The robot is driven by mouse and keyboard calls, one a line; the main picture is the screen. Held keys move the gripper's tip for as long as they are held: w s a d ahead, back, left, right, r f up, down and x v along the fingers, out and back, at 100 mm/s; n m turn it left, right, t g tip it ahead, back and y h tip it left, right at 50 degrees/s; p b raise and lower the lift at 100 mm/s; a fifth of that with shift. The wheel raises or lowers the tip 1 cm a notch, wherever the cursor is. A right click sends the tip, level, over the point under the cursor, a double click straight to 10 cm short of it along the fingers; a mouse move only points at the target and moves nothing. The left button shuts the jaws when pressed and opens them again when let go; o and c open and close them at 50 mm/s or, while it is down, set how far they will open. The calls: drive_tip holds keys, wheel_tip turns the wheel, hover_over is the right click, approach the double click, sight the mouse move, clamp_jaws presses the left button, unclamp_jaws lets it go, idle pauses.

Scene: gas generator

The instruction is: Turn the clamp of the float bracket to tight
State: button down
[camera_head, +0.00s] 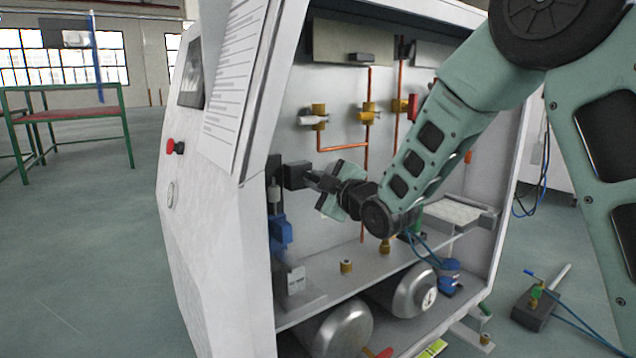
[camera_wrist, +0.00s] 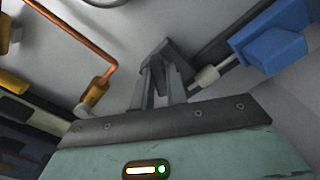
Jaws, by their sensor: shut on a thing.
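My gripper (camera_head: 318,181) reaches into the open cabinet from the right, its fingers pointing left at a dark block (camera_head: 293,175) on the float bracket, by the left wall. The fingers are shut on a small part there, which I take to be the clamp; the fingers mostly hide it. In the wrist view my gripper (camera_wrist: 165,62) shows close together, against the grey wall. A blue body (camera_wrist: 270,48) with a pale stub lies just right of the fingers. In the head view a blue part (camera_head: 280,232) hangs below the dark block. The clamp's turn angle cannot be read.
Copper pipes (camera_head: 367,150) with brass valves (camera_head: 319,112) run along the back panel; a pipe (camera_wrist: 95,45) is left of my fingers in the wrist view. A shelf (camera_head: 325,290) lies below, with metal tanks (camera_head: 405,291) under it. The white side panel (camera_head: 215,230) bounds the left.

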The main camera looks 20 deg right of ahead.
drive_tip(key=m, duration=0.5)
drive_tip(key=shift+m, duration=0.3)
drive_tip(key=m+p, duration=0.1)
drive_tip(key=m, duration=0.4)
drive_tip(key=shift+m, duration=0.3)
drive_tip(key=c, duration=1.4)
unclamp_jaws()
drive_tip(key=shift+s, duration=0.1)
